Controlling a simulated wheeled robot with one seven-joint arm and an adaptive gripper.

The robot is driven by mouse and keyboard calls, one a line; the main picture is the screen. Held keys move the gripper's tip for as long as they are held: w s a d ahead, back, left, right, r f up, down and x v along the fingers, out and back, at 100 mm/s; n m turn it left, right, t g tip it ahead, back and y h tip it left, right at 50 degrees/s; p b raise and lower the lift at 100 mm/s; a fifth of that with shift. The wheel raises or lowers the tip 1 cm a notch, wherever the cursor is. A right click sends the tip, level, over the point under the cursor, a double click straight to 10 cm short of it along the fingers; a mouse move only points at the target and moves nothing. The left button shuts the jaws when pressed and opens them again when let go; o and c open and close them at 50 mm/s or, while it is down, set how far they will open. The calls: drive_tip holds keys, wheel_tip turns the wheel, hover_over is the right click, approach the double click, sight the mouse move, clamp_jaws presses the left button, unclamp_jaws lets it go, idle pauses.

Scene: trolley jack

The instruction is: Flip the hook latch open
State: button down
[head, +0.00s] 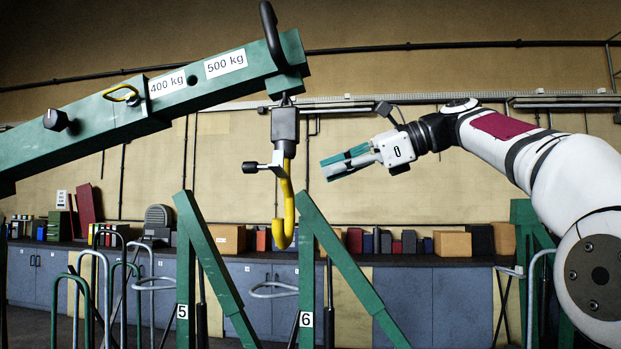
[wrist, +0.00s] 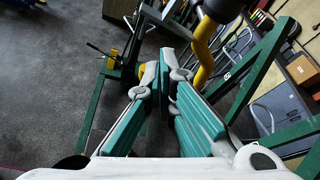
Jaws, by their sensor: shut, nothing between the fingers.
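The yellow hook (head: 287,205) hangs from a dark block (head: 284,124) under the end of the green boom. It also shows in the wrist view (wrist: 203,52), just right of the fingertips. The hook latch (head: 275,163) is a small grey metal piece across the top of the hook, with a black knob (head: 250,167) sticking out left. I cannot make out the latch in the wrist view. My gripper (head: 323,169) is shut and empty, with teal finger pads. It points left at about latch height, with a visible gap right of the hook. Its fingers also fill the wrist view (wrist: 160,75).
The green boom (head: 200,85) with weight labels slants across the upper left. Green stands marked 5 (head: 186,250) and 6 (head: 306,260) rise below the hook. A bench with boxes (head: 450,243) runs along the back wall. Space around my gripper looks open.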

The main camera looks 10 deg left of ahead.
drive_tip(key=shift+v, duration=1.5)
